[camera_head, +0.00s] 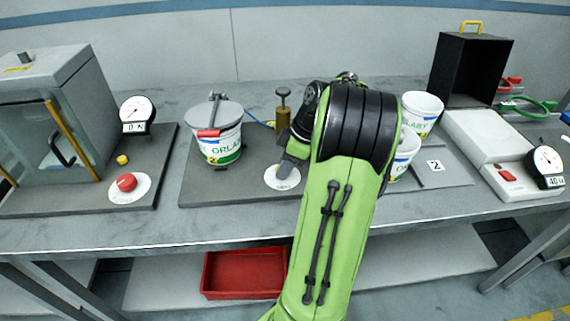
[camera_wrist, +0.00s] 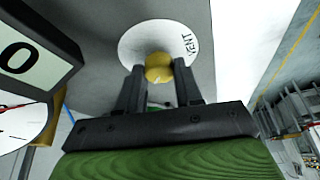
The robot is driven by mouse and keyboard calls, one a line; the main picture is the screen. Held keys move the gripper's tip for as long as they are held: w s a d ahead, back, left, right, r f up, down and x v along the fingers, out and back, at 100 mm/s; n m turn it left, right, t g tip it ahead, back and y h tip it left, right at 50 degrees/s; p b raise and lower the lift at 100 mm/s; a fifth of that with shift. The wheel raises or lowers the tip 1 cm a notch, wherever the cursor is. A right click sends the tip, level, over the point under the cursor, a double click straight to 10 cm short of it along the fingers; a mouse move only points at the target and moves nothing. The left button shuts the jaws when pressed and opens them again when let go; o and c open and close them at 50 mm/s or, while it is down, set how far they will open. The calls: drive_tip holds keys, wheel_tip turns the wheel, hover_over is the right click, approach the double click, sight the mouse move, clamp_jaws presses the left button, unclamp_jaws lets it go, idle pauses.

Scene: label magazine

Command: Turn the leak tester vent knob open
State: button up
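The vent knob (camera_wrist: 159,68) is a small yellow knob in the middle of a white disc (camera_wrist: 133,43) printed VENT. In the wrist view my gripper (camera_wrist: 159,72) has one dark finger on each side of the knob, with no clear gap, so it looks shut on it. In the head view the white disc (camera_head: 283,180) lies on the middle station's grey base. My gripper (camera_head: 288,164) comes down over it from my green arm, and the knob is hidden there. A white bucket (camera_head: 219,148) with a grey lid and red-ended clamp stands left of the disc.
A dial with a 0 display (camera_wrist: 22,58) stands close on the left in the wrist view. A brass plunger (camera_head: 283,108) stands behind the disc. White tubs (camera_head: 421,108) are right of my arm. A red button (camera_head: 126,182) and glass-fronted chamber (camera_head: 62,130) are at left.

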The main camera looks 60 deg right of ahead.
drive_tip(key=shift+c, duration=1.4)
drive_tip(key=m+h, duration=0.1)
drive_tip(key=m, duration=0.3)
drive_tip(key=shift+a+t, duration=0.1)
drive_tip(key=shift+t, duration=0.2)
drive_tip(key=m+h+b, duration=0.1)
drive_tip(key=m, duration=0.2)
drive_tip(key=shift+a+m+h, duration=0.15)
drive_tip(key=shift+m+h, duration=0.15)
drive_tip(key=shift+h, duration=0.1)
drive_tip(key=m+h, duration=0.1)
drive_tip(key=m, duration=0.3)
drive_tip(key=shift+a+h, duration=0.1)
drive_tip(key=shift+h, duration=0.3)
drive_tip(key=shift+w+m+g+h, duration=0.1)
drive_tip(key=shift+m+g+h, duration=0.3)
drive_tip(key=shift+m, duration=0.85)
drive_tip(key=shift+m+g+h, duration=0.2)
drive_tip(key=shift+m+g, duration=0.3)
drive_tip(key=shift+m, duration=0.75)
